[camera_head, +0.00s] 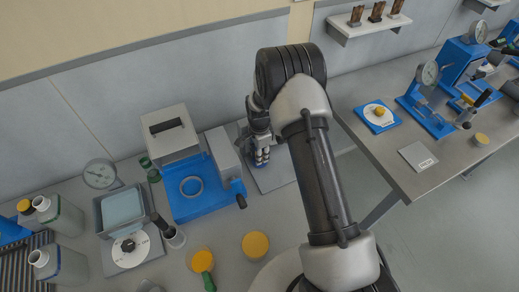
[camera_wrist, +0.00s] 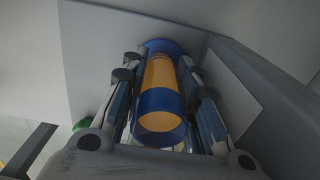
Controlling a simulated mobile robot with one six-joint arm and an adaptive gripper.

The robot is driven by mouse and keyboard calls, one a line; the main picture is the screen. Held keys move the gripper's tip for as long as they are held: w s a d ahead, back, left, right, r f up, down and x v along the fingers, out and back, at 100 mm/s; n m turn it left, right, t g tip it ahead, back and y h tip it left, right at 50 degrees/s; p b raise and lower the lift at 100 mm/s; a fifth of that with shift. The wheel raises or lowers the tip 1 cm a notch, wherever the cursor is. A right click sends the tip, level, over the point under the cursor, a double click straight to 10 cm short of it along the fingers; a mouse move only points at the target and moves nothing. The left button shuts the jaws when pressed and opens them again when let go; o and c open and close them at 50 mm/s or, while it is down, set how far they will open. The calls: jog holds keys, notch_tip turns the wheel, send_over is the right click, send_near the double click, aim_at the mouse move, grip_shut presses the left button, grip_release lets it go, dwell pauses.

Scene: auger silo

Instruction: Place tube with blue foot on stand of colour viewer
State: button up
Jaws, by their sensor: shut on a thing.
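My gripper (camera_head: 262,155) is low over a flat grey plate (camera_head: 275,180) near the back wall, just right of a grey upright housing. In the wrist view its fingers (camera_wrist: 160,95) are shut on a tube (camera_wrist: 160,73) with orange and blue bands. A blue end of the tube points away from the wrist camera; an orange face is nearest to it. In the head view the tube is mostly hidden by the gripper. I cannot tell which fixture is the colour viewer, or whether the tube touches a stand.
Left of my gripper stands a blue-based device (camera_head: 207,208) with a pale ring (camera_head: 191,187) and a black knob. A grey box (camera_head: 170,133) is behind it. Yellow lids (camera_head: 255,245) lie in front. A second bench (camera_head: 440,180) is at right, across a gap.

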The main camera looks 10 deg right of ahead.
jog(key=shift+f, duration=0.1)
jog(key=shift+f, duration=0.15)
jog(key=o, duration=0.8)
jog(key=shift+o, duration=0.2)
jog(key=shift+r, duration=0.2)
